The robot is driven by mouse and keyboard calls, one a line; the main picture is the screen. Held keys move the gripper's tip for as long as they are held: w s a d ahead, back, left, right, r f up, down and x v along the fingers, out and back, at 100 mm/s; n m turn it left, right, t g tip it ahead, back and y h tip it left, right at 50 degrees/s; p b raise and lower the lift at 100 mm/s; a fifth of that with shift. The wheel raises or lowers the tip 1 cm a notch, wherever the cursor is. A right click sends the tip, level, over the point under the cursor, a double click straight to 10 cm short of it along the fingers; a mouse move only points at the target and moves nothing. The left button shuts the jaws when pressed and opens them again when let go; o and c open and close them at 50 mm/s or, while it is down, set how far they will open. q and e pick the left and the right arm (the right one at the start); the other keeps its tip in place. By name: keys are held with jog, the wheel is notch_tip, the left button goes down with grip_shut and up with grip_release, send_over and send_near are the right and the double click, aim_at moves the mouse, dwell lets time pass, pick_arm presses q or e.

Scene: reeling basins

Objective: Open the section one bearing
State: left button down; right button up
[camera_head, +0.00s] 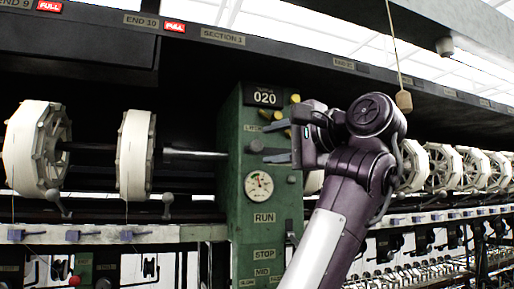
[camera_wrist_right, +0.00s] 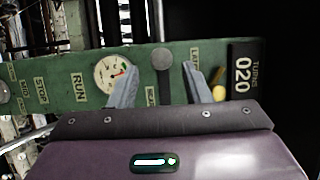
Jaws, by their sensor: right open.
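A round grey knob on a dark lever (camera_wrist_right: 162,60) sticks out from the green control panel (camera_head: 230,200); part of a label beside it is hidden, so I cannot tell whether it is the bearing handle. In the head view the knob (camera_head: 256,147) is at the tips of my right gripper (camera_head: 268,143). My right gripper is open, and in the wrist view its two fingers (camera_wrist_right: 155,82) stand on either side of the lever, with gaps. I cannot tell the depth between fingers and lever. My left gripper is not in view.
The panel bears a dial gauge (camera_head: 259,186), a 020 counter (camera_head: 264,96), and a yellow knob (camera_wrist_right: 218,93) close to one finger. White reels (camera_head: 136,155) stand left of the panel, and more stand to the right. A wooden weight (camera_head: 404,101) hangs on a cord above my right arm.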

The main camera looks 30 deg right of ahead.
aim_at(258, 146)
jog(key=w+p, duration=0.1)
jog(key=w, duration=0.1)
jog(key=w+a, duration=0.1)
jog(key=w, duration=0.1)
jog(key=shift+r+p, duration=0.2)
jog(key=shift+p, duration=0.15)
jog(key=shift+w+f, duration=0.15)
jog(key=shift+w, duration=0.45)
jog(key=shift+s, duration=0.1)
jog(key=shift+c, duration=1.2)
grip_shut()
